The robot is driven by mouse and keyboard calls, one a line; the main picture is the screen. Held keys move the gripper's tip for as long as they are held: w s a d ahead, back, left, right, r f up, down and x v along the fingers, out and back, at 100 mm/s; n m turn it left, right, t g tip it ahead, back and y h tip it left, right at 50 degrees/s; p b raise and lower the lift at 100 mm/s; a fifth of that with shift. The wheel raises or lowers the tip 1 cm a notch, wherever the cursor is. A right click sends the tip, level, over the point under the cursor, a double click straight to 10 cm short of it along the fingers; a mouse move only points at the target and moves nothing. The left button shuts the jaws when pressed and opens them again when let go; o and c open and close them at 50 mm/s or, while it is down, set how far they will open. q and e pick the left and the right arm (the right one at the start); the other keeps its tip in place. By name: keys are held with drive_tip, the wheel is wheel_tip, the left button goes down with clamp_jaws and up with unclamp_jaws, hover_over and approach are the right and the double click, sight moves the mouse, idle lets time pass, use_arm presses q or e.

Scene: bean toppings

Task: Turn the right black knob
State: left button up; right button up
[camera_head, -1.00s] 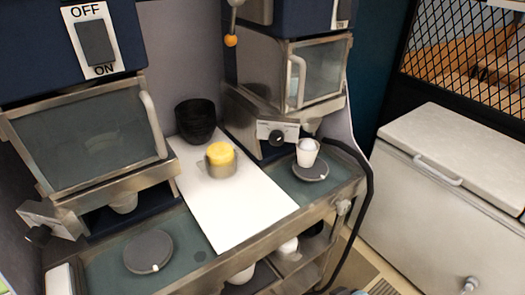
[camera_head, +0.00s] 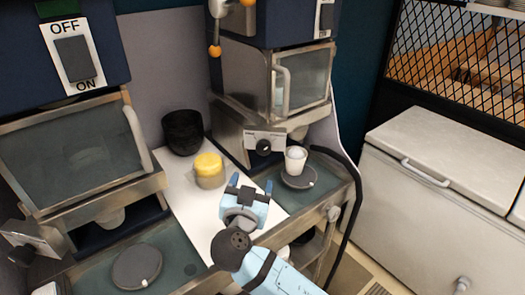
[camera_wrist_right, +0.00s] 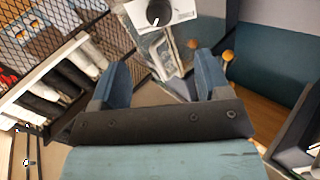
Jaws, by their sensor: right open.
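The right black knob (camera_head: 263,147) sits on a white plate on the front of the right machine, above the counter. It also shows at the top of the right wrist view (camera_wrist_right: 158,12), ahead of the fingers, with a white line on its face. My right gripper (camera_head: 250,183) has come in from the bottom over the white board. It is open and empty, below and in front of the knob and apart from it. The wrist view shows its two blue fingers (camera_wrist_right: 160,72) spread, with the knob beyond them. My left gripper is not in view.
A white cup (camera_head: 295,160) stands on a dark round disc (camera_head: 299,178) right of the knob. A yellow-topped container (camera_head: 209,170) and black bowls (camera_head: 183,132) stand on the white board (camera_head: 190,200). A black cable (camera_head: 353,190) hangs at the counter's right end.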

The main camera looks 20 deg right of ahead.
sight(263, 151)
drive_tip(key=p+x, duration=0.4)
drive_tip(key=x, duration=0.9)
drive_tip(key=shift+s+d+r+p, duration=0.1)
drive_tip(key=shift+p, duration=0.2)
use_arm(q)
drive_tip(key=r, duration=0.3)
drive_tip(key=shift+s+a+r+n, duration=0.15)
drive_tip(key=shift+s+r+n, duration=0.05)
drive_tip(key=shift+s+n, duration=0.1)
use_arm(e)
drive_tip(key=shift+w+d, duration=0.15)
drive_tip(key=shift+w, duration=0.1)
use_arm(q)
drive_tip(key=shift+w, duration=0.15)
